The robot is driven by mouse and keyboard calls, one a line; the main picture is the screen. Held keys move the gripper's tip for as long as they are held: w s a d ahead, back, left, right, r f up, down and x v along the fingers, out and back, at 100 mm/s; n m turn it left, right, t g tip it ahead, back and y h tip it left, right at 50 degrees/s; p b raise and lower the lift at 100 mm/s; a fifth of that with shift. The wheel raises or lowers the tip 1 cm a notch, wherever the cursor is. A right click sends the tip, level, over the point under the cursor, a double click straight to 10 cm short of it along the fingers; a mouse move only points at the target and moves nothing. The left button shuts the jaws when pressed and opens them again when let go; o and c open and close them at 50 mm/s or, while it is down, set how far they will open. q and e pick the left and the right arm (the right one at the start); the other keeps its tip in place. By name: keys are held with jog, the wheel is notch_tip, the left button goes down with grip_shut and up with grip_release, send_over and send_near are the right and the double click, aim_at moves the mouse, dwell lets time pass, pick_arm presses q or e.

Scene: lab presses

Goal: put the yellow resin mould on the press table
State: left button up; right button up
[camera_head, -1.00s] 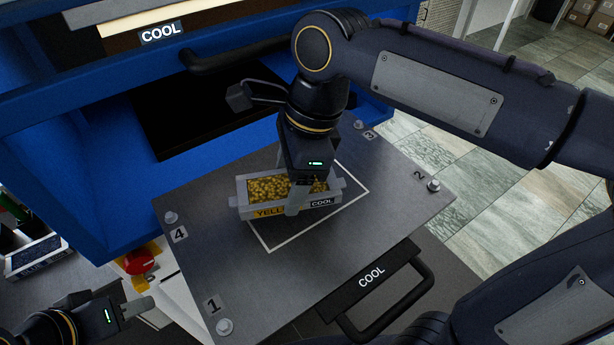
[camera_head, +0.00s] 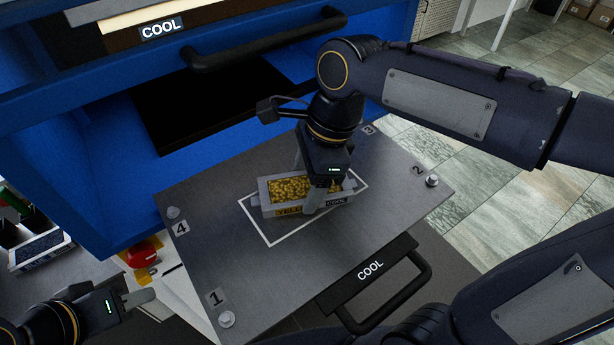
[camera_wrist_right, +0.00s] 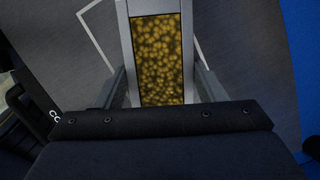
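The yellow resin mould (camera_head: 290,208) is a grey open tray filled with yellow granules, with yellow and "COOL" labels on its side. It is at or just above the press table (camera_head: 240,270), largely over the white outlined rectangle. Whether its base touches the table is hard to tell. My right gripper (camera_head: 307,182) points down with its fingers on either long side of the mould, shut on it. In the right wrist view the mould (camera_wrist_right: 160,60) lies between the fingers. My left gripper (camera_head: 140,298) is at lower left, away from the table; its finger gap is unclear.
The table has numbered corners with bolts and a black handle (camera_head: 390,290) in front. The blue press (camera_head: 130,190) with a dark opening and bar handle (camera_head: 265,40) stands behind. A red button (camera_head: 140,255) and a tray with dark contents (camera_head: 40,248) are at left.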

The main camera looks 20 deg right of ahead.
jog(key=o, duration=0.4)
jog(key=shift+v, duration=6.2)
